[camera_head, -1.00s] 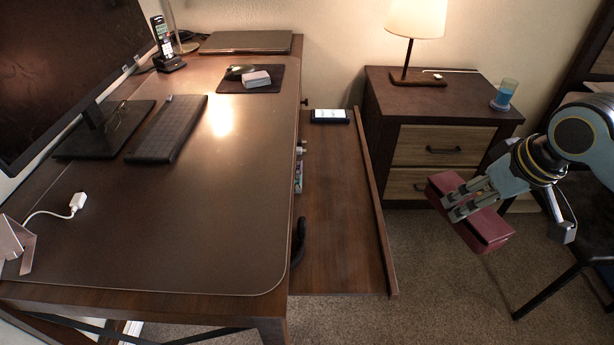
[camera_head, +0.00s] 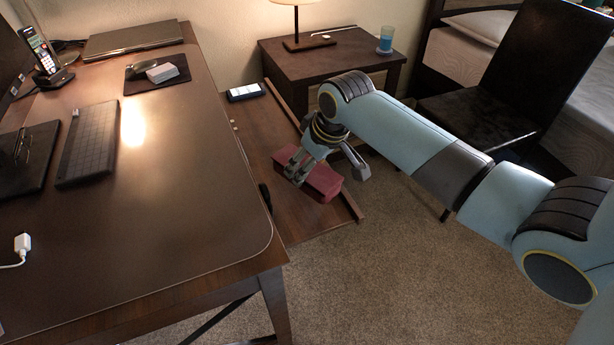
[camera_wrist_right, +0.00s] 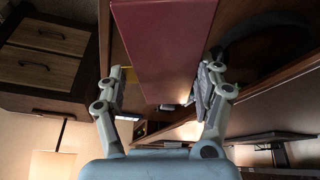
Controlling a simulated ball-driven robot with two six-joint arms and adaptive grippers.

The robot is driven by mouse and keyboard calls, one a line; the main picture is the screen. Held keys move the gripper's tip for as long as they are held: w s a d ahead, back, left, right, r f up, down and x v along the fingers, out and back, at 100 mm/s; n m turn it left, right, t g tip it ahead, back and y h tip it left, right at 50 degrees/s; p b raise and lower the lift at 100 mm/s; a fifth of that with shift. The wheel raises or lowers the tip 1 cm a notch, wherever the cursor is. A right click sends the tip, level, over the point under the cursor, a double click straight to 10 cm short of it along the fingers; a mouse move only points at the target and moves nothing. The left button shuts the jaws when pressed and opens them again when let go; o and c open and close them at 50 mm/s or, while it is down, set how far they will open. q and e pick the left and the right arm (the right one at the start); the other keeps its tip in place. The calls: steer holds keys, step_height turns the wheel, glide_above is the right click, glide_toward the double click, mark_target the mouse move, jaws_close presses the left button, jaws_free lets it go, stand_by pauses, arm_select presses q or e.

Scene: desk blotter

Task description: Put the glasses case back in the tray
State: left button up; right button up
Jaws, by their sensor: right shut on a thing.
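The glasses case (camera_head: 322,182) is a dark red, oblong box, which also fills the top middle of the right wrist view (camera_wrist_right: 165,45). My right gripper (camera_head: 297,169) is shut on it, with a finger on each side in the wrist view (camera_wrist_right: 160,92). The tray (camera_head: 300,222) is a brown wooden pull-out shelf beside the desk. The case appears over the front part of the tray, near its right rim. I cannot tell whether it touches the tray floor. My left gripper is not in view.
A phone (camera_head: 245,92) lies at the tray's far end. The desk (camera_head: 170,200) borders the tray on the left, and a black curved item (camera_head: 265,196) sits by its edge. A nightstand (camera_head: 300,65) stands behind. A dark chair (camera_head: 510,80) is at the right.

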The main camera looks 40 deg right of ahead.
steer(key=shift+a+f, duration=0.2)
steer(key=shift+f, duration=0.05)
step_height(320, 180, down, 4)
steer(key=shift+r+b, duration=0.1)
steer(key=shift+b, duration=0.3)
steer(key=shift+c, duration=0.4)
steer(key=o, duration=1.6)
steer(key=shift+o, duration=0.2)
steer(key=p+v, duration=0.3)
steer(key=v, duration=0.9)
steer(key=shift+w+r, duration=0.1)
